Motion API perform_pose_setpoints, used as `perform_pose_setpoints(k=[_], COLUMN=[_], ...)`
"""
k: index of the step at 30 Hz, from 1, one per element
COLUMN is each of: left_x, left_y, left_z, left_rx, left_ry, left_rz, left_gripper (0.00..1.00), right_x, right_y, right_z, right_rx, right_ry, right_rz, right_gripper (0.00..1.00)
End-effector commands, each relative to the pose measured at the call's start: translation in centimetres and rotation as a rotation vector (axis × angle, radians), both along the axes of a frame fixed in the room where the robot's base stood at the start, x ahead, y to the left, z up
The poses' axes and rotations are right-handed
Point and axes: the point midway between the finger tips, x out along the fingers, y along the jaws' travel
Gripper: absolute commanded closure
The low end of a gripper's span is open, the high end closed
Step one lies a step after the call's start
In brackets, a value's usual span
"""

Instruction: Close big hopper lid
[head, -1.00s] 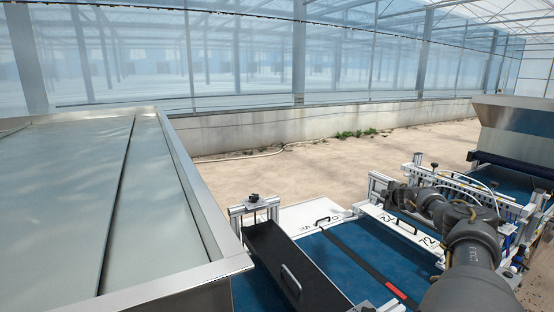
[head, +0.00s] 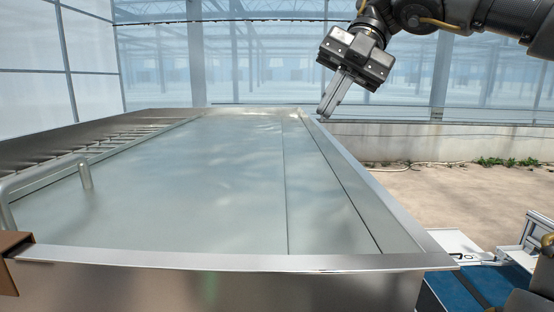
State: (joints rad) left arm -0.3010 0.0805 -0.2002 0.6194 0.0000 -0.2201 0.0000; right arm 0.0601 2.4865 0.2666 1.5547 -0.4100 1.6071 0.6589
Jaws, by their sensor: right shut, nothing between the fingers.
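The big hopper (head: 235,262) fills the lower left and middle of the head view, with a shiny metal rim. Flat pale grey-green lid panels (head: 210,180) lie across most of its top, with thin seams between them on the right side. A bent metal bar handle (head: 86,176) stands up at the left edge. My right gripper (head: 327,110) comes in from the upper right, fingers pointing down, shut and empty. Its tips appear by the hopper's far right corner; I cannot tell whether they touch it. My left gripper is out of view.
A slatted grate (head: 125,140) shows along the hopper's upper left side. A brown block (head: 12,262) sits at its near left corner. The seeder's blue belt (head: 480,290) and white frame are at the lower right. A low concrete wall (head: 430,143) stands behind open sandy floor.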

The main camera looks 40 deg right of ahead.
Motion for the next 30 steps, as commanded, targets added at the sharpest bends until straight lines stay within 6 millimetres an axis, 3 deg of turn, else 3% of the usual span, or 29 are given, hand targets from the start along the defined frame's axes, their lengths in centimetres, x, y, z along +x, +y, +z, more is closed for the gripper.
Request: perform_pose_setpoints(k=[3, 10, 24, 30], left_x=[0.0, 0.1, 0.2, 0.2], left_y=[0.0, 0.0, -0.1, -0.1], left_z=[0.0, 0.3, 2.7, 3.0], left_rx=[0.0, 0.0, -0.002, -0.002], left_ry=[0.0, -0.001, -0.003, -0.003], left_rz=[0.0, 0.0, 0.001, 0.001], left_gripper=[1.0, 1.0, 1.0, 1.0], right_x=[-1.1, -1.0, -1.1, -1.1], right_y=[0.8, 1.4, 5.9, 6.7], right_z=[0.0, -0.7, -6.6, -7.8], right_rx=[-0.021, -0.019, -0.02, -0.019], right_ry=[0.037, 0.039, 0.039, 0.035], right_rz=[0.021, 0.028, 0.027, 0.025], right_gripper=[1.0, 1.0, 1.0, 1.0])
